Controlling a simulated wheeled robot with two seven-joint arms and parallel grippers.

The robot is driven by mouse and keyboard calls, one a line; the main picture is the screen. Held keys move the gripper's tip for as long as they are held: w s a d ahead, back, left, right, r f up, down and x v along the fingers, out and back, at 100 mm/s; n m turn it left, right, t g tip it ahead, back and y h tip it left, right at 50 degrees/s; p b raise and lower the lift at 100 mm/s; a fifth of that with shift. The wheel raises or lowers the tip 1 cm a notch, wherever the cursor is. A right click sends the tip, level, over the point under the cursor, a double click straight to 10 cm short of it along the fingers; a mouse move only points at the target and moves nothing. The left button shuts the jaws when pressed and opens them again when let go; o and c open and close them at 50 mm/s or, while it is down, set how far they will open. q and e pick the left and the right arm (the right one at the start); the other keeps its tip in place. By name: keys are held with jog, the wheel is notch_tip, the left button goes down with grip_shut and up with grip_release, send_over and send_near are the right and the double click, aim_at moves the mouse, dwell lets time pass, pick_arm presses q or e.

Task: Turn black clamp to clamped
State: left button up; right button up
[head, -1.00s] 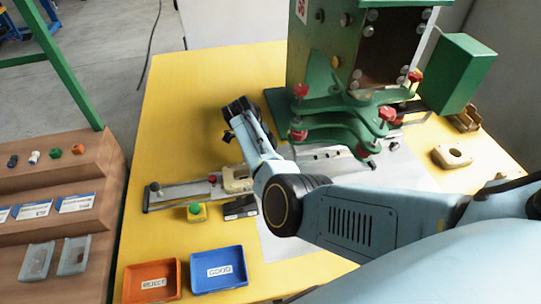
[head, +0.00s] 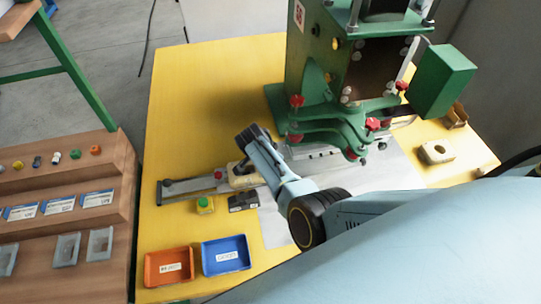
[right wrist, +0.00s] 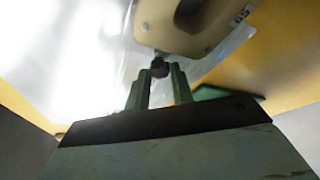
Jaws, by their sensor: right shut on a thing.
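A long metal fixture (head: 195,186) lies on the yellow table, with a red knob (head: 217,174) and a cream part (head: 243,181) at its right end. My right gripper (head: 239,166) reaches down at the cream part in the head view. In the right wrist view, its green fingers (right wrist: 160,76) are shut on a small black knob (right wrist: 158,66), which looks like the black clamp's. The knob is beside the cream part (right wrist: 185,40), which has a dark opening. The rest of the clamp is hidden, so its turn cannot be told. My left gripper is not in view.
The green press (head: 330,75), with red knobs, stands behind my right arm. A small yellow box with a green button (head: 204,204) and a black block (head: 243,202) lie in front of the fixture. An orange bin (head: 168,267) and a blue bin (head: 226,256) stand at the near edge.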

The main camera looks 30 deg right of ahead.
jog(key=shift+d+r+n+t+y+p, duration=0.1)
jog(key=shift+n+t+y+p, duration=0.4)
jog(key=shift+n+p, duration=1.05)
jog(key=shift+s+n, duration=0.1)
jog(key=shift+n, duration=0.35)
jog(key=o, duration=0.7)
jog(key=shift+s+r, duration=0.15)
jog(key=shift+r, duration=0.3)
jog(key=shift+a+p+v, duration=0.2)
jog(key=shift+p+v, duration=1.3)
jog(key=shift+v, duration=4.65)
